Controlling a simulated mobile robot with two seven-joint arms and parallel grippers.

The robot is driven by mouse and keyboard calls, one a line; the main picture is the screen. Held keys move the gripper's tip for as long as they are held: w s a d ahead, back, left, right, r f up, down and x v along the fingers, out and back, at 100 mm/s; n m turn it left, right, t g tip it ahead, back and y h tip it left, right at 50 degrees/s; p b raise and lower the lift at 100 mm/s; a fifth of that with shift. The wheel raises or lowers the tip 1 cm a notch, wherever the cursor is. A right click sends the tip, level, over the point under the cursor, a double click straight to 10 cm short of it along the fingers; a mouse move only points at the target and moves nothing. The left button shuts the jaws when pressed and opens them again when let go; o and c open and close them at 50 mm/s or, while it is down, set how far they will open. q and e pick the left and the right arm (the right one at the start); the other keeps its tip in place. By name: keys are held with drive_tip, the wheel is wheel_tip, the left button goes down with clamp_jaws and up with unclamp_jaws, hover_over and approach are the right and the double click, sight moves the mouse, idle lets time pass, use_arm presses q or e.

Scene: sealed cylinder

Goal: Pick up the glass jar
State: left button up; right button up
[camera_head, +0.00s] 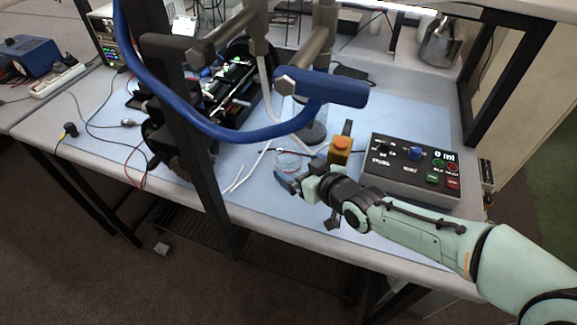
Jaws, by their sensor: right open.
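My right gripper (285,181) comes in from the right and is just in front of the jar, low over the mat. Its jaws are open, and I see nothing held in them. I cannot tell whether a finger touches the jar. My left gripper is not in view.
An orange-topped block (340,147) stands close beside my right gripper. A black control box (412,165) lies to the right. A blue padded bar (322,88) and dark upright post cross the view. White cables (240,178) lie left. The mat's front right is mostly clear.

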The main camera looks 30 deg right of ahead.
sight(282, 154)
drive_tip(key=x, duration=0.5)
drive_tip(key=shift+w+a, duration=0.1)
drive_tip(key=shift+w, duration=0.15)
drive_tip(key=shift+c, duration=0.4)
drive_tip(key=c, duration=1)
drive_tip(key=shift+c, duration=0.5)
drive_tip(key=shift+r, duration=0.15)
